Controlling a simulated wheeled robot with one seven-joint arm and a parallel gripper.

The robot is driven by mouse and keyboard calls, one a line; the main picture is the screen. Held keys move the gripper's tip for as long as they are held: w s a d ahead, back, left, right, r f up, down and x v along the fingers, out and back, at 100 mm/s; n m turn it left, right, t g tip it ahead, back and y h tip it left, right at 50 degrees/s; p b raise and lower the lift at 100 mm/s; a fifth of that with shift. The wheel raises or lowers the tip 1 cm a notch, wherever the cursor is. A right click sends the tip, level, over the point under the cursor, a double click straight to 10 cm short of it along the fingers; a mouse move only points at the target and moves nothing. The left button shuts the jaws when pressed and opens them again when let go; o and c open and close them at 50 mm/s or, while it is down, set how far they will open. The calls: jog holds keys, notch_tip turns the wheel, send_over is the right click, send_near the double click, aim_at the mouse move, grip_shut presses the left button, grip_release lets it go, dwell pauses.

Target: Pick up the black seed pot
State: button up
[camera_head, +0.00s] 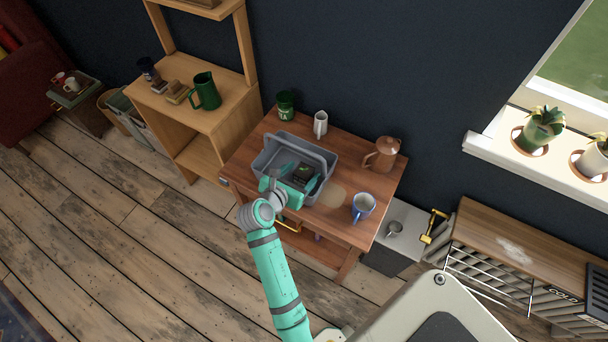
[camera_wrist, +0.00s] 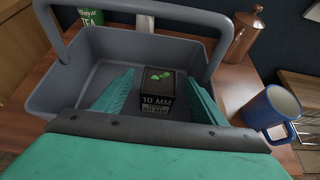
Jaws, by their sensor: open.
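The black seed pot (camera_wrist: 157,90) stands inside a grey basket (camera_wrist: 60,87) with a raised handle. It is a dark square pot with a small green sprout on top and white lettering on its front. My gripper (camera_wrist: 160,92) is open, its two teal fingers reaching into the basket, with the pot between and slightly beyond the fingertips. In the head view, the basket (camera_head: 326,156) sits on a wooden table, my gripper (camera_head: 302,178) is over it, and the pot (camera_head: 303,170) shows as a dark shape partly hidden.
The basket handle arches over the far side. On the wooden table (camera_head: 345,225) stand a blue mug (camera_head: 362,207), a copper pitcher (camera_head: 382,154), a white jug (camera_head: 320,124) and a green tin (camera_head: 285,105). A wooden shelf (camera_head: 215,118) stands to the left.

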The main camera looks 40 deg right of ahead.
jog(key=shift+x, duration=1.1)
jog(key=c, duration=1.3)
jog(key=shift+o, duration=0.2)
jog(key=shift+r, duration=0.15)
